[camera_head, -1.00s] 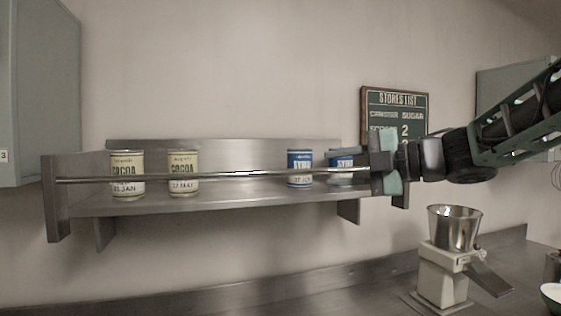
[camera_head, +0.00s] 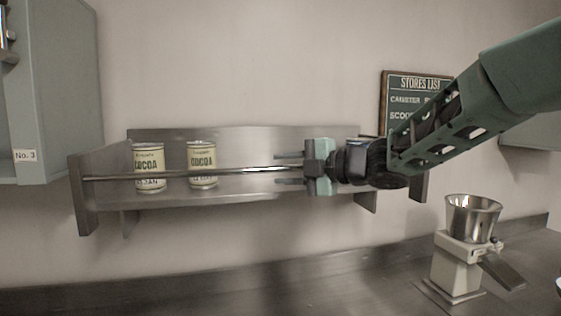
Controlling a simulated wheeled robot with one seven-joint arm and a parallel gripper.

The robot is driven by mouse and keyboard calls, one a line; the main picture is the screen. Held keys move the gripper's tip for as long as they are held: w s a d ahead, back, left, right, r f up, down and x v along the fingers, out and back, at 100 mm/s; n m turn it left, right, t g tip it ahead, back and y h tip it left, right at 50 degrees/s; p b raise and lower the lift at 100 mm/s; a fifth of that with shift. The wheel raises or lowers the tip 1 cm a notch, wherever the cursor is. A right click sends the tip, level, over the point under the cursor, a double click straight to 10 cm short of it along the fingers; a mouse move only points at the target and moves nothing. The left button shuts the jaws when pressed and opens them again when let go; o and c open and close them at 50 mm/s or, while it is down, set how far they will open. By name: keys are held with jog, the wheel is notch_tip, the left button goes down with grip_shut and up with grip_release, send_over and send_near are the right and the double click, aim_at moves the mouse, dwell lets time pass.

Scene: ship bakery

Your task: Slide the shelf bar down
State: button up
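The shelf bar (camera_head: 200,174) is a thin metal rod running across the front of the steel wall shelf (camera_head: 250,193), between its end brackets. My gripper (camera_head: 283,169) is in front of the shelf, right of its middle, pointing left. Its two fingers are spread apart, one above and one below the line of the bar, with gaps visible. I cannot tell whether the bar lies between them or behind them. The bar's right end is hidden behind my gripper and arm.
Two cream cocoa cans, one left (camera_head: 149,167) and one right (camera_head: 202,164), stand on the shelf behind the bar. A grinder (camera_head: 457,265) stands on the counter at lower right. A green cabinet (camera_head: 60,100) hangs at left. Wall below the shelf is clear.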

jog(key=shift+x, duration=0.8)
grip_shut()
notch_tip(320, 180, down, 8)
jog(key=b, duration=0.7)
jog(key=shift+f+b, duration=0.2)
jog(key=shift+b, duration=0.1)
grip_release()
jog(key=shift+d, duration=0.1)
